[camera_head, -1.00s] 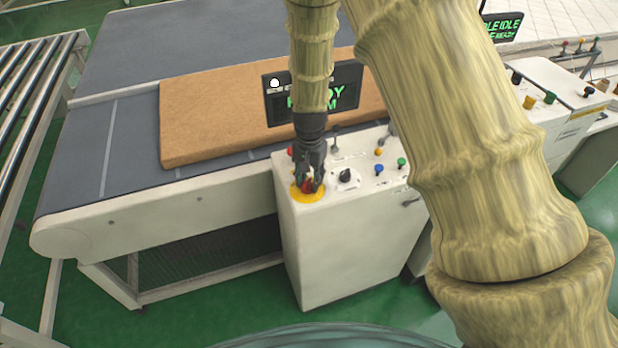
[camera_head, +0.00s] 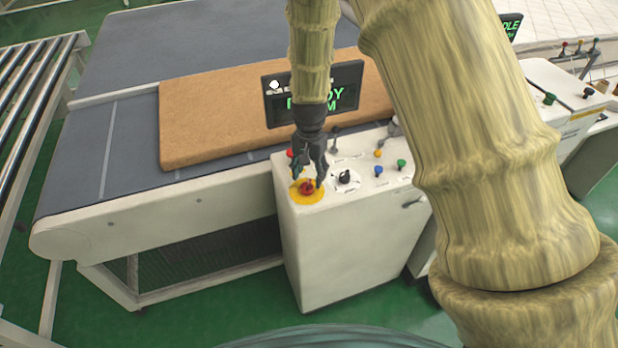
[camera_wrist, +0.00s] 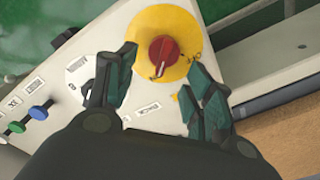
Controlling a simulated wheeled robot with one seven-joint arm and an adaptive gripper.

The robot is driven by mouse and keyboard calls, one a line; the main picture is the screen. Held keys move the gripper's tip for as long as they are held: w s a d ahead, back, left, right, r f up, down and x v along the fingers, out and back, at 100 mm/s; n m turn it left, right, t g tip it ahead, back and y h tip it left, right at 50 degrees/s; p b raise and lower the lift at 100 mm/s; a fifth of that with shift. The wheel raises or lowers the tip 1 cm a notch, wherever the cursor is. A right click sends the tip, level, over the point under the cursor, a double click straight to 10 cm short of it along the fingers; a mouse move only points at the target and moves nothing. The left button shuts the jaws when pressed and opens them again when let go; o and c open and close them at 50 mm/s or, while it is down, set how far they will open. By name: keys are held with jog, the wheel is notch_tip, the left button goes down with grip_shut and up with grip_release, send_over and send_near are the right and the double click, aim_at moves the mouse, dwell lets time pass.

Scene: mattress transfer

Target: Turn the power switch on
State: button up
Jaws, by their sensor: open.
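The power switch is a red rotary knob (camera_head: 306,187) on a round yellow plate (camera_head: 294,197), at the near left corner of the white control box's top. In the wrist view the red knob (camera_wrist: 163,52) shows clear on its yellow plate (camera_wrist: 178,20), with small lettering around it. My gripper (camera_head: 307,182) points down over the knob in the head view. In the wrist view my gripper (camera_wrist: 160,72) is open, its fingers spread on either side below the knob, with nothing between them. I cannot tell whether a fingertip touches the plate.
The control box (camera_head: 350,240) also carries a black selector (camera_head: 345,176), blue (camera_head: 379,171) and green (camera_head: 402,165) buttons, and a display (camera_head: 345,90) behind. A brown mattress (camera_head: 205,120) lies on the conveyor (camera_head: 75,180). A second control box stands at right.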

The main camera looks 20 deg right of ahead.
aim_at(309, 178)
notch_tip(309, 178, up, 9)
dwell(0.4)
dwell(0.4)
